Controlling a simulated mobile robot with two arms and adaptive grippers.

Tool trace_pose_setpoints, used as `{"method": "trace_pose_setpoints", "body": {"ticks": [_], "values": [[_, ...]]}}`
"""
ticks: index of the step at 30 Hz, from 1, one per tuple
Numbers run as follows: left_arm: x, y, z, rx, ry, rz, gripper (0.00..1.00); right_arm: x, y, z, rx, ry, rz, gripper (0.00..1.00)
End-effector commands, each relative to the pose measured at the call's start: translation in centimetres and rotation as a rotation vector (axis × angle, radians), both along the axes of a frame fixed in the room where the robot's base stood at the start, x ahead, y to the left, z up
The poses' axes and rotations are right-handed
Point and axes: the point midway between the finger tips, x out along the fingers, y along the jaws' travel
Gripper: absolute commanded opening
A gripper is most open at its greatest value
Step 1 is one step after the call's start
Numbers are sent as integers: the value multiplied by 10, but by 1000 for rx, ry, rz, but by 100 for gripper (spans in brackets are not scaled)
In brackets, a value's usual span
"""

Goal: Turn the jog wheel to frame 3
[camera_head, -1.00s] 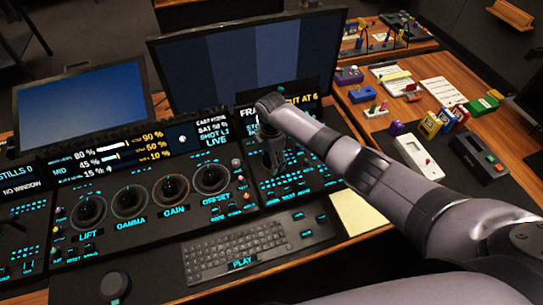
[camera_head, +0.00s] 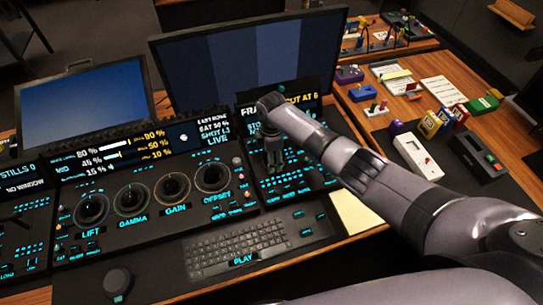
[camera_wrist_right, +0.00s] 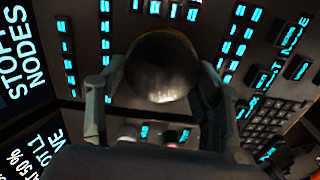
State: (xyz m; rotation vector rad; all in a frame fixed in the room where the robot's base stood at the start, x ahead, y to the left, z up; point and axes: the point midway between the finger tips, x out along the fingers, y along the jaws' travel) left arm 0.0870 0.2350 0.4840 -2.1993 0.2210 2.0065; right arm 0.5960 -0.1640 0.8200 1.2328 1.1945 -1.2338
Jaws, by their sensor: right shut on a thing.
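My right gripper (camera_head: 272,158) points down at the right section of the control panel in the head view. In the right wrist view its two fingers (camera_wrist_right: 160,78) stand on either side of a dark, shiny round knob (camera_wrist_right: 163,70), which I take for the jog wheel, and are shut on it. In the head view the gripper and wrist hide this knob. The display (camera_head: 297,99) above it is partly covered by my arm; "FRA" and "OUT AT 6" show, but the current frame number is hidden. My left gripper is not in view.
Lit keys surround the knob. Four-dial section with the offset dial (camera_head: 212,178) lies to the left. A keyboard (camera_head: 237,248) is in front, beside a yellow pad (camera_head: 358,212). A monitor (camera_head: 250,55) stands behind. Small boxes and a white device (camera_head: 418,156) lie at right.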

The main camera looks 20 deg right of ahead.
Motion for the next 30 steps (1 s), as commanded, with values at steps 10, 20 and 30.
{"method": "trace_pose_setpoints", "body": {"ticks": [10, 20, 30], "values": [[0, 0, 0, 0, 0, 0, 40, 1, -1, 1, -1, -2, 1, 80], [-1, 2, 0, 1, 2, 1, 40, 0, 0, 2, 0, -1, 1, 80], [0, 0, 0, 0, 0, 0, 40, 2, -1, 53, 1, -6, 3, 80]]}}
